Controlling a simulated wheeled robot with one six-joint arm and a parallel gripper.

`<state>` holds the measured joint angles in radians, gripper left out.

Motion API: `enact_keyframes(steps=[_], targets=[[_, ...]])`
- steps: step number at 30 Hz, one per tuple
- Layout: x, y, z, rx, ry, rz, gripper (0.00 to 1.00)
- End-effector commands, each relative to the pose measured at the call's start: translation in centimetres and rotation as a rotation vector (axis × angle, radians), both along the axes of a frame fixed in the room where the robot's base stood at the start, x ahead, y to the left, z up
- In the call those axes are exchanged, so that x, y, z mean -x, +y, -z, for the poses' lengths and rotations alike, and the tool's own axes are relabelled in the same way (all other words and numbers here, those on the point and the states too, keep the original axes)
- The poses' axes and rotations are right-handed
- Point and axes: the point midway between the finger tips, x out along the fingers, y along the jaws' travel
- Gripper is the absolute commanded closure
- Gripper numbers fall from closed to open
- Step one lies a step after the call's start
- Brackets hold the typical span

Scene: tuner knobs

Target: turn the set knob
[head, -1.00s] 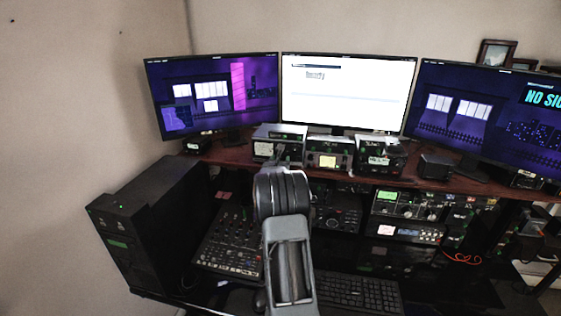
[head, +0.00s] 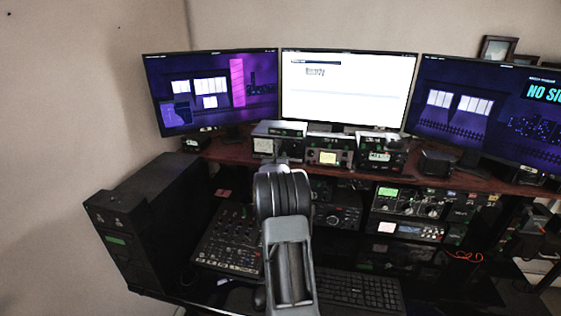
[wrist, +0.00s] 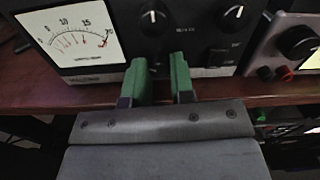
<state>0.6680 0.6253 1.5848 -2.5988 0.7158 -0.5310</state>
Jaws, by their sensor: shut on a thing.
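The tuner is a grey box with a white needle meter on its front, at the left of the row of boxes in the head view (head: 264,146). In the wrist view its panel (wrist: 200,45) fills the top, with the meter (wrist: 72,37) at left and dark knobs with white marks at upper middle and right. My gripper (wrist: 159,78) has its two green fingers upright against the lower middle of the panel, shut on a small dark knob, taken as the set knob, which is mostly hidden between them. In the head view my arm hides the fingers.
Another box with a black knob (wrist: 298,42) and a red terminal stands close at right. A wooden shelf edge (wrist: 40,82) runs below the tuner. Monitors, including a white-screened one (head: 347,90), stand behind.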

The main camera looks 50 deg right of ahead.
Motion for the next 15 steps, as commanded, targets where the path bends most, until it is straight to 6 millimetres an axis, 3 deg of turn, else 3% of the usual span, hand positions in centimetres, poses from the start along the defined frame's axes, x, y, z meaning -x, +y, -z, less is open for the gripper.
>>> enact_keyframes(steps=[6,7,15], targets=[[-0.10,0.11,-0.05,0.001,0.002,-0.003,1.00],[-0.10,0.11,-0.05,0.000,0.002,-0.003,0.77],[0.02,-0.02,-0.04,0.000,0.001,0.000,0.52]])
